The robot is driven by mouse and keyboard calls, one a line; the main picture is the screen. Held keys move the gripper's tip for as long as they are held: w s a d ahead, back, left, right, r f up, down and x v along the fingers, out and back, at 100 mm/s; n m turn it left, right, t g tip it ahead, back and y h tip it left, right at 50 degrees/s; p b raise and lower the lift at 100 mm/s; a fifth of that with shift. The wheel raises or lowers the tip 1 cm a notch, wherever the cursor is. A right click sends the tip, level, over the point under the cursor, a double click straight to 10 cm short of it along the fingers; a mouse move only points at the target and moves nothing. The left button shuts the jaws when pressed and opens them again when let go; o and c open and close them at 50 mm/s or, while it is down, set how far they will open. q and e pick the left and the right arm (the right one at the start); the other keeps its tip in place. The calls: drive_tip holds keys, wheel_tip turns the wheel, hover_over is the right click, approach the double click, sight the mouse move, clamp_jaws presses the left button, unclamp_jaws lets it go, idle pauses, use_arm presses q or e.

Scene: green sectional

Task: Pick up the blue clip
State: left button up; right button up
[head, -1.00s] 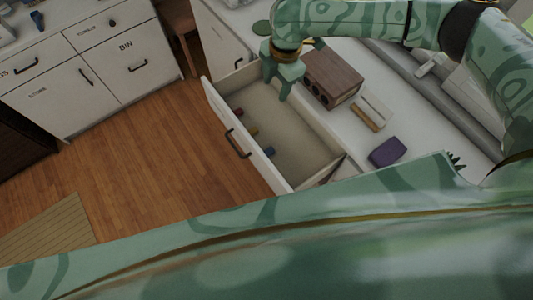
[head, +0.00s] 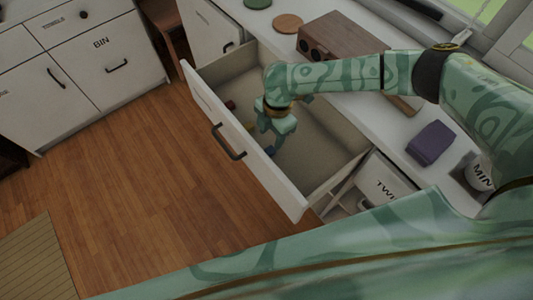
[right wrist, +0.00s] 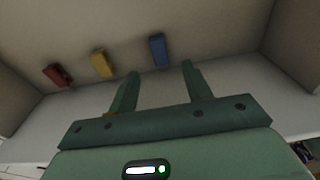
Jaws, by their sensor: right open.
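The blue clip (right wrist: 158,50) lies on the floor of the open drawer (head: 325,128), near its front panel. In the right wrist view it is just beyond and between the tips of my right gripper (right wrist: 159,70), apart from them. In the head view my right gripper (head: 270,147) points down inside the drawer, open and empty, and mostly hides the blue clip (head: 272,152). A yellow clip (right wrist: 101,64) and a red clip (right wrist: 57,75) lie in a row to the left of the blue one in the right wrist view. My left gripper is not in view.
The drawer's front panel (head: 205,110) and side walls stand close around my right gripper. On the counter are a brown wooden box (head: 345,40), a purple block (head: 430,142), a green disc (head: 257,3) and a brown disc (head: 288,23). Wooden floor (head: 130,180) is clear at left.

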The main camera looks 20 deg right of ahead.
sight(268, 151)
drive_tip(key=f, duration=0.3)
drive_tip(key=shift+s+a+b, duration=0.1)
drive_tip(key=shift+a+b, duration=0.1)
drive_tip(key=shift+b, duration=0.2)
drive_tip(key=f, duration=0.1)
drive_tip(key=f+b, duration=0.1)
drive_tip(key=f, duration=0.1)
drive_tip(key=f+b, duration=0.1)
drive_tip(key=f, duration=0.1)
drive_tip(key=shift+a+f, duration=0.15)
drive_tip(key=shift+a, duration=0.2)
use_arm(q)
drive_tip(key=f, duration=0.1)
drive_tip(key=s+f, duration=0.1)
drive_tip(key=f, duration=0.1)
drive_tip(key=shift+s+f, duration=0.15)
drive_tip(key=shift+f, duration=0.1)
use_arm(e)
drive_tip(key=c, duration=1.1)
